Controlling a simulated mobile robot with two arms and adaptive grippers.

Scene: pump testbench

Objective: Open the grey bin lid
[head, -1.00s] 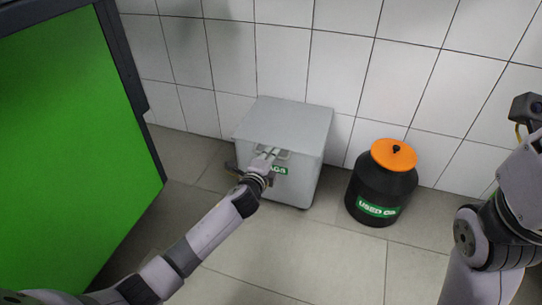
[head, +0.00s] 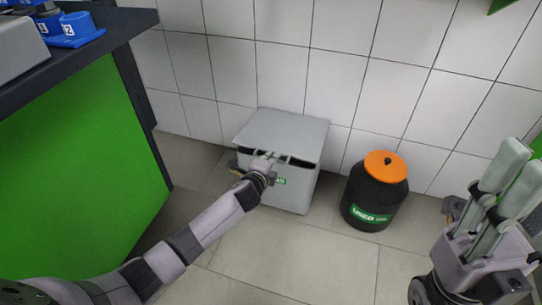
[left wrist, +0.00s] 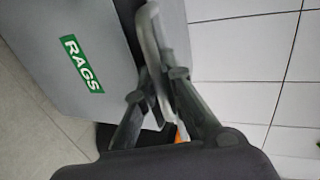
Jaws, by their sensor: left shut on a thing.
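The grey bin (head: 290,190) stands on the floor against the tiled wall, with a green RAGS label (left wrist: 82,63) on its front. Its grey lid (head: 283,130) is slightly raised at the front, with dark gaps under its front edge. My left gripper (head: 268,160) is shut on the lid's handle at the front edge. The left wrist view shows the grey handle (left wrist: 152,45) at the left fingers (left wrist: 158,88); the exact contact is partly hidden. My right gripper (head: 518,160) is at the right, empty, its two pale fingers a little apart, away from the bin.
A black used-oil drum (head: 372,200) with an orange lid (head: 385,166) stands on the floor right of the bin. A green-sided bench (head: 80,150) with a dark top fills the left. Blue parts (head: 77,30) sit on it. The floor in front is clear.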

